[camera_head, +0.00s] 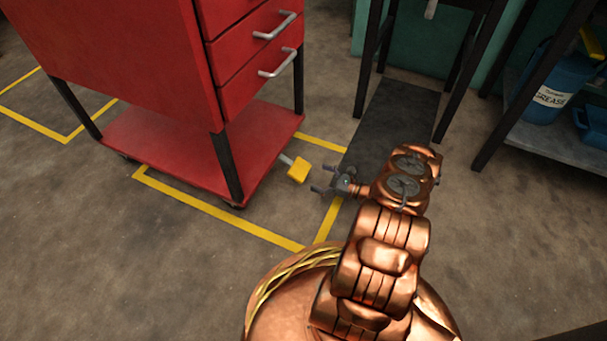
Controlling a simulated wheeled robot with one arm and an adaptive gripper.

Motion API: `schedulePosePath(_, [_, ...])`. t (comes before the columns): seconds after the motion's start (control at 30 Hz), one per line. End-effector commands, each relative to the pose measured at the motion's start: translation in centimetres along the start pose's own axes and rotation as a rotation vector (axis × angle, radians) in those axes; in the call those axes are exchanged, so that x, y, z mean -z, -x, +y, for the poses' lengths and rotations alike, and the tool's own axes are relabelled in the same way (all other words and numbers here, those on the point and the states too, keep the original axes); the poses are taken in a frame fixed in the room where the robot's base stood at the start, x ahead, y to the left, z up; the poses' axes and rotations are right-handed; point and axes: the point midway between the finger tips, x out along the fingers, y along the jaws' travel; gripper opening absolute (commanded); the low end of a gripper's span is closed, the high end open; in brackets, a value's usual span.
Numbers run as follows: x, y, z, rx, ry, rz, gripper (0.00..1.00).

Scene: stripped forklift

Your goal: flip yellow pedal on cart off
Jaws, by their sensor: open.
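The red cart (160,140) stands at the left, with a drawer unit above a low red shelf. The yellow pedal (299,170) sticks out on a short grey stem from the cart's lower right side, close to the floor. I cannot tell from this view whether it is tilted up or down. My gripper (322,179) is open and empty at the end of my copper arm. Its fingers point left toward the pedal, and it appears just right of the pedal with a small gap. Its height relative to the pedal is unclear.
Yellow floor lines (225,214) frame the cart. A dark mat (395,110) lies beneath a black-legged stand behind my gripper. At the right, a shelf (550,140) holds a blue grease container (550,90). Grey floor at the lower right is clear.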

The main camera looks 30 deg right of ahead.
Motion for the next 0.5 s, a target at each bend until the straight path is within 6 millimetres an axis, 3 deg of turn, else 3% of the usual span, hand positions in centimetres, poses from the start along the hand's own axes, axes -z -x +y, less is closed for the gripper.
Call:
schedulePosePath(0.3, [0.4, -4.3, 0.2, -0.004, -0.003, 0.002, 1.0])
schedulePosePath(0.5, [0.2, -5.8, 0.2, -0.004, -0.001, 0.001, 1.0])
